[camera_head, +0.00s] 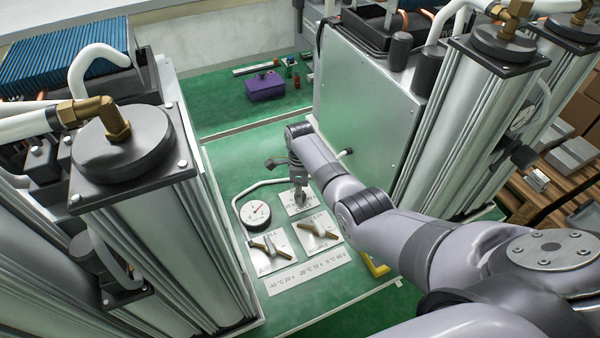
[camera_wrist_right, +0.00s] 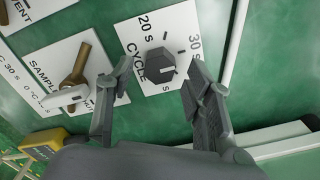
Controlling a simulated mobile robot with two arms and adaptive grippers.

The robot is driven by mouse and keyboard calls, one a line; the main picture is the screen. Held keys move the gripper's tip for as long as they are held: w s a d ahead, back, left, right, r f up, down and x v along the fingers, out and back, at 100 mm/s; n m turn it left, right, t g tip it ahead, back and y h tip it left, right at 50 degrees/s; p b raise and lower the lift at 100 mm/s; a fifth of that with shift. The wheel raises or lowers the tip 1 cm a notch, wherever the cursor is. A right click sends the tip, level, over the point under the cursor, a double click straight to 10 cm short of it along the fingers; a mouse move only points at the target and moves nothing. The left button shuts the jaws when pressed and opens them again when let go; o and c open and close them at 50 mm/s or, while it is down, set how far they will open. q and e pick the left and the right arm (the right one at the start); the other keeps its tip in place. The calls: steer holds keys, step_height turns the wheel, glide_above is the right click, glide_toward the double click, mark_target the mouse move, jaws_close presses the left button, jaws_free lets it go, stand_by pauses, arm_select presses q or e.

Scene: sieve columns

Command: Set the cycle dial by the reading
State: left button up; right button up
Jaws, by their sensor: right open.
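The cycle dial (camera_wrist_right: 161,66) is a dark grey hexagonal knob on a white plate (camera_wrist_right: 128,32) marked CYCLE, 20 s and 30 s. A light mark on the knob's face points toward the right finger. My right gripper (camera_wrist_right: 158,70) is open, with one finger on each side of the knob; I cannot tell if they touch it. In the head view this gripper (camera_head: 299,192) is over the plate and hides the knob. My left gripper is not in view.
Two brass-handled valves (camera_head: 265,246) (camera_head: 318,225) sit on white plates near the dial. A printed strip (camera_head: 308,272) of temperatures and seconds lies below them. Tall metal columns (camera_head: 160,210) flank the green panel. A purple box (camera_head: 265,86) stands at the back.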

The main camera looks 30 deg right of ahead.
step_height(320, 180, up, 10)
steer(key=shift+f, duration=0.2)
steer(key=shift+s, duration=0.1)
stand_by(0.5)
